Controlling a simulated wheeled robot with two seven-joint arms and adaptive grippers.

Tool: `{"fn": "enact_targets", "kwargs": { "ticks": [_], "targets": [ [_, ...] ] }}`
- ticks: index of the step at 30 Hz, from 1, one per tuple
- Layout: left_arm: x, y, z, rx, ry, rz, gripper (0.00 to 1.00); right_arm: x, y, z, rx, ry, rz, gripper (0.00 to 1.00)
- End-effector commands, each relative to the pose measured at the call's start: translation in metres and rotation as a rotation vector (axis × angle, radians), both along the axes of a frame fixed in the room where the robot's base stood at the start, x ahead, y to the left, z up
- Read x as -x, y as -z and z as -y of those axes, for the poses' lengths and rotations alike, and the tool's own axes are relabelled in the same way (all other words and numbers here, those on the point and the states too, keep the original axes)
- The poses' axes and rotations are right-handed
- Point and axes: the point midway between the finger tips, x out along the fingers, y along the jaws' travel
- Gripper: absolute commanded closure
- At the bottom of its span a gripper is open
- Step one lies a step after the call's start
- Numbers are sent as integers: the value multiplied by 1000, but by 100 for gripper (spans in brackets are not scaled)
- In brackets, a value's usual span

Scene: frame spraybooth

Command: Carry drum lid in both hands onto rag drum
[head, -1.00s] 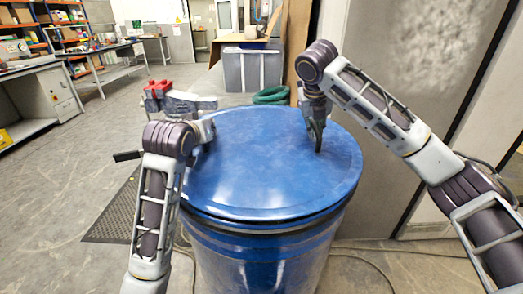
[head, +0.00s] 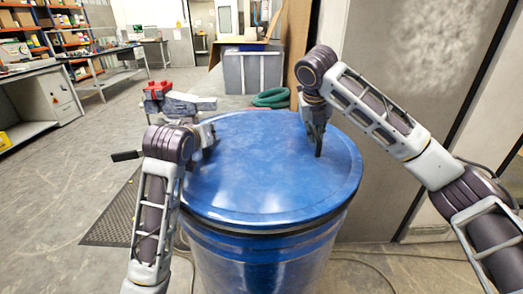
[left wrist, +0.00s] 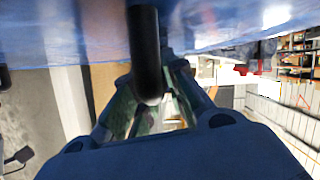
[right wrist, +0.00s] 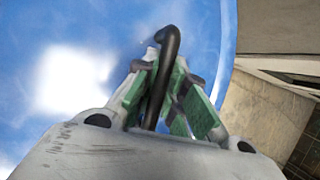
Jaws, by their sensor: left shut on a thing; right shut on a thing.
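The round blue drum lid (head: 265,175) lies level over the blue rag drum (head: 262,262), covering its mouth. A dark line shows between lid and drum at the front; I cannot tell whether the lid is fully seated. My left gripper (head: 208,134) is at the lid's left edge, shut on a black handle (left wrist: 147,60) of the lid. My right gripper (head: 318,142) is over the lid's right part, shut on another black handle (right wrist: 165,75) between its green pads. The inside of the drum is hidden.
A red object (head: 157,90) stands behind my left gripper. A coiled green hose (head: 271,97) and a grey bin (head: 252,70) are behind the drum. A grey wall panel is close on the right. A dark mat (head: 112,215) lies on open floor at left.

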Motion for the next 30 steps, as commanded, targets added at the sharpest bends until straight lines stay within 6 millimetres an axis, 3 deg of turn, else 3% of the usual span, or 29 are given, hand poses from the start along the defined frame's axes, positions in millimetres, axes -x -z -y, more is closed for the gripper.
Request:
{"fn": "enact_targets", "kwargs": {
  "ticks": [14,15,19,30],
  "targets": [
    [0,6,-1,0,-1,6,100,0,7,0,-1,1,3,100],
    [0,8,0,0,-1,0,81,0,8,0,1,0,0,82],
    [0,7,0,0,-1,0,65,0,7,0,1,0,0,66],
    [1,7,0,0,0,0,65,0,8,0,0,0,0,66]
  ]
}}
